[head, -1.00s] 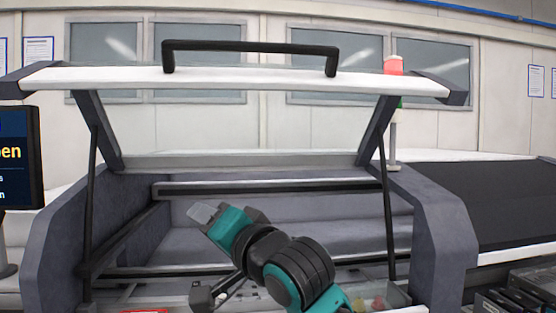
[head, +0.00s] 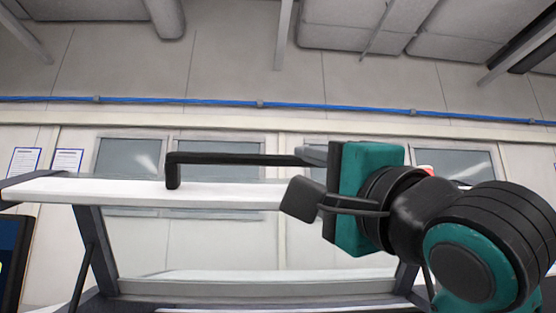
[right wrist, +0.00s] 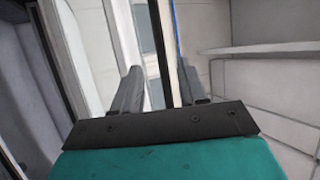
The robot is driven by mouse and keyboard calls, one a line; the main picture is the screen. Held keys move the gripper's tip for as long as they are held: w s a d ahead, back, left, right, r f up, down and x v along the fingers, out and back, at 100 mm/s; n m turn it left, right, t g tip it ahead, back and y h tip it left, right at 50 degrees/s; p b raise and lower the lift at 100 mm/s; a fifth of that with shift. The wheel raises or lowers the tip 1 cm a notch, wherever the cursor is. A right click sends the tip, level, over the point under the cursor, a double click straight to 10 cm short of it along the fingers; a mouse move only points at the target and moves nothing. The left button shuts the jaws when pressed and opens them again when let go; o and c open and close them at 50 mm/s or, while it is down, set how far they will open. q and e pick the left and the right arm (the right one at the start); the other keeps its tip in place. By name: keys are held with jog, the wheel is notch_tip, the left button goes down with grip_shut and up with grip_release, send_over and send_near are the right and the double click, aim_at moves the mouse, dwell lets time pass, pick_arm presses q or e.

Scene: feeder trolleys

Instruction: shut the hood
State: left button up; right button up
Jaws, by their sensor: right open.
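The hood (head: 120,192) stands raised, its white front edge running across the head view. Its black handle (head: 235,159) is a long bar on top of that edge; the right end is hidden behind my right gripper. My right gripper (head: 307,177) is open at the right part of the handle, its fingers pointing left in the head view. In the right wrist view, the handle (right wrist: 162,45) shows as a dark bar between the two spread fingers (right wrist: 162,86). I cannot tell whether either finger touches it. My left gripper is not in view.
A dark screen (head: 12,255) stands at the lower left. A red lamp (head: 425,170) shows behind my right arm. The wall with windows and a blue pipe (head: 200,101) lies behind the hood. The space above the hood is clear.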

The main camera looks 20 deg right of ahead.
aim_at(274, 162)
jog(key=p+x, duration=0.2)
jog(key=x, duration=0.7)
jog(key=shift+w+r, duration=0.1)
jog(key=shift+w, duration=0.2)
grip_shut()
